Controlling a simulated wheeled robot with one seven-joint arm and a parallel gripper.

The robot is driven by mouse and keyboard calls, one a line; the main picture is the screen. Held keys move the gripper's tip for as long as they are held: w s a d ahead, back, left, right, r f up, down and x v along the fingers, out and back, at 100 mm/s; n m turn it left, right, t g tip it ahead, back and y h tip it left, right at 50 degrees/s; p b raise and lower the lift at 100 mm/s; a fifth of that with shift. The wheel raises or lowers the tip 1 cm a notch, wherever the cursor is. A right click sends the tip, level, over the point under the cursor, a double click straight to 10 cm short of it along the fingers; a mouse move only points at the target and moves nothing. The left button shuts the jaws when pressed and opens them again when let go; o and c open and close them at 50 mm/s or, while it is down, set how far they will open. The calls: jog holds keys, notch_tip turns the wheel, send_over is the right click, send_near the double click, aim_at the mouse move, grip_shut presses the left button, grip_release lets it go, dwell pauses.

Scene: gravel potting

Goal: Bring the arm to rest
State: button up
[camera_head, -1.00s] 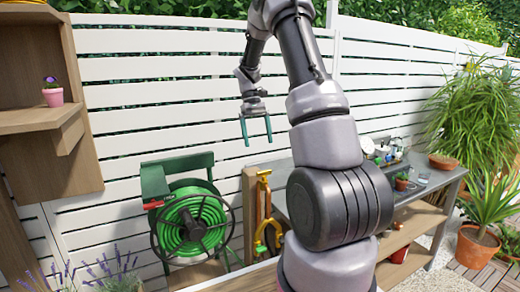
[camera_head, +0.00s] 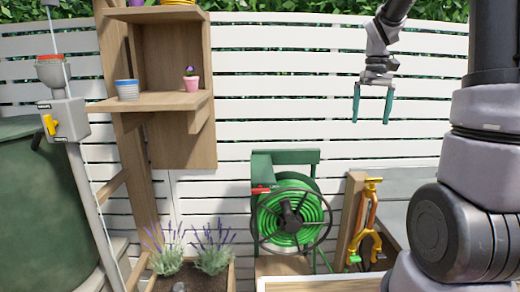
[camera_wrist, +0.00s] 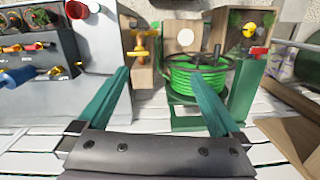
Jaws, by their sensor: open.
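My gripper (camera_head: 373,103) hangs in the air in front of the white slatted fence in the head view, its teal fingers pointing down. The fingers are apart with nothing between them. In the wrist view my gripper (camera_wrist: 160,105) also shows two spread teal fingers. My arm rises at the right of the head view and bends over to the gripper.
A green hose reel (camera_head: 290,215) stands below and left of my gripper, with a yellow tool (camera_head: 368,225) beside it. A wooden shelf (camera_head: 160,100) holds small pots at the left. Lavender (camera_head: 210,250) grows in a planter. A green barrel (camera_head: 40,210) is far left.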

jog(key=s+a+r+m+t, duration=0.1)
jog(key=s+a+r+t, duration=0.2)
jog(key=s, duration=0.6)
jog(key=s+a+r+m+t+y, duration=0.1)
jog(key=s+a+r+t, duration=0.3)
jog(key=s, duration=0.5)
jog(key=shift+a+r+m+t+y, duration=0.3)
jog(key=shift+a+m+t, duration=0.3)
jog(key=shift+s, duration=0.1)
